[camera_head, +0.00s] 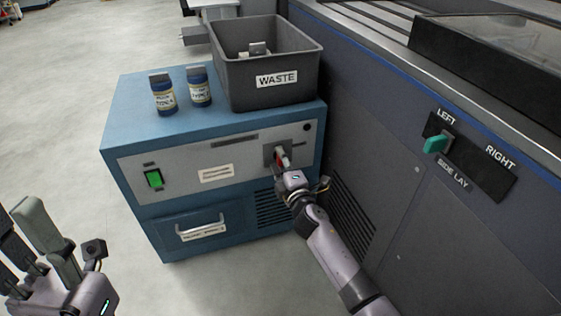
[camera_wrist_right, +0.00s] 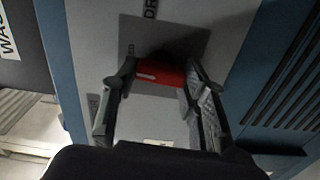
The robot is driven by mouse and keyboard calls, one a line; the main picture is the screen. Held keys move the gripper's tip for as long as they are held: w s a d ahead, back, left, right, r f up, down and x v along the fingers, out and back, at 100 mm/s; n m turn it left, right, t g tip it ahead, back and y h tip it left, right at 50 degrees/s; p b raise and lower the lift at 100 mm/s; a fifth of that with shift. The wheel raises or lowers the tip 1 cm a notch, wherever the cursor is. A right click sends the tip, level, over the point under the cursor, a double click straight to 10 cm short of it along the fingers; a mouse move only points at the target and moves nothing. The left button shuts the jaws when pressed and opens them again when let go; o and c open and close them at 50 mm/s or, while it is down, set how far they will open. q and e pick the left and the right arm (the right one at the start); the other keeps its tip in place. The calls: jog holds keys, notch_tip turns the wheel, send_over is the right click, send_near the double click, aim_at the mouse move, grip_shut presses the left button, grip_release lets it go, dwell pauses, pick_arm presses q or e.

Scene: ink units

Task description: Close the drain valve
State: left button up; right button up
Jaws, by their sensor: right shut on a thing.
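The drain valve's red handle (camera_head: 280,158) is on a grey plate on the front of the blue cabinet, at its right side. My right gripper (camera_head: 286,168) reaches it from the lower right and is shut on the handle. In the right wrist view, the red handle (camera_wrist_right: 160,73) sits between the two fingers of the right gripper (camera_wrist_right: 158,82). The label by the plate is only partly visible. My left gripper (camera_head: 28,240) is at the lower left of the head view, apart from the cabinet, with its fingers apart and nothing between them.
The blue cabinet (camera_head: 135,125) carries two labelled bottles (camera_head: 164,96) (camera_head: 199,88) and a grey WASTE bin (camera_head: 275,100). A green switch (camera_head: 154,179) and a drawer handle (camera_head: 200,228) are on its front. The large machine with a teal side-lay knob (camera_head: 436,145) stands close at right.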

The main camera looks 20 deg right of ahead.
jog(key=shift+f+n, duration=0.1)
jog(key=shift+n, duration=0.4)
jog(key=o, duration=1.2)
jog(key=shift+c, duration=0.2)
jog(key=s, duration=1.2)
jog(key=shift+d, duration=0.15)
